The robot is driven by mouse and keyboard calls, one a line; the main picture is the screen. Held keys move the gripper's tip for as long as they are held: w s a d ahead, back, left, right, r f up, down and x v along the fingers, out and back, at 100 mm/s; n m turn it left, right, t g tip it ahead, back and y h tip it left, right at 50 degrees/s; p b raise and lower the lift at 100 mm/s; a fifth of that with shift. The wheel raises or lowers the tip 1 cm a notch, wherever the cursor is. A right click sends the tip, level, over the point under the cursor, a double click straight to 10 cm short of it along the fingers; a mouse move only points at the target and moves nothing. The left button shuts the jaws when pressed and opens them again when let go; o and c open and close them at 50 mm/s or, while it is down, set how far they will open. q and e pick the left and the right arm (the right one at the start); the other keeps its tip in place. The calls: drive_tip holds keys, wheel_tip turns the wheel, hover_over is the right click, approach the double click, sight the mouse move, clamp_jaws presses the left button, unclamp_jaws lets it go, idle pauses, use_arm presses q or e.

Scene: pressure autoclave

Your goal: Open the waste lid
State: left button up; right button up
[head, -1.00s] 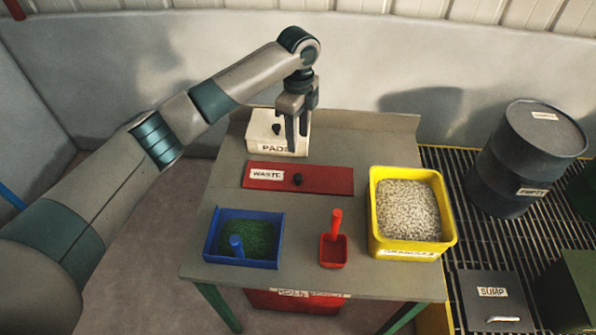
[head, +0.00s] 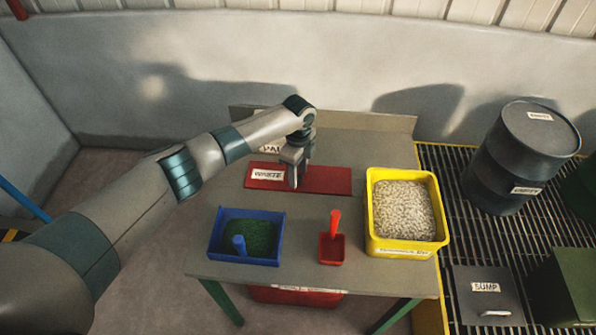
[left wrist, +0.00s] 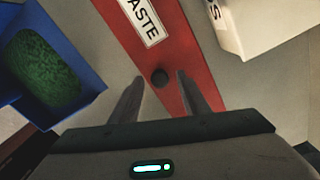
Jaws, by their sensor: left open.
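The waste lid (head: 325,180) is a flat red panel with a white WASTE label, lying in the table top (head: 300,222). It also shows in the left wrist view (left wrist: 120,50). Its black knob (left wrist: 160,77) stands just beyond and between my fingertips in the left wrist view; in the head view my gripper hides it. My left gripper (head: 295,178) is open and points down over the lid at the knob. It also shows in the left wrist view (left wrist: 160,82), with nothing between its fingers. My right gripper is not in view.
The white PADS box (head: 268,148) stands behind the lid, partly hidden by my arm. In front are a blue tray of green granules (head: 215,240) and a red scoop (head: 333,245). A yellow bin of pale granules (head: 376,235) stands right. A drum (head: 520,150) stands beyond the table.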

use_arm(q)
drive_tip(key=shift+f, duration=0.25)
clamp_jaws()
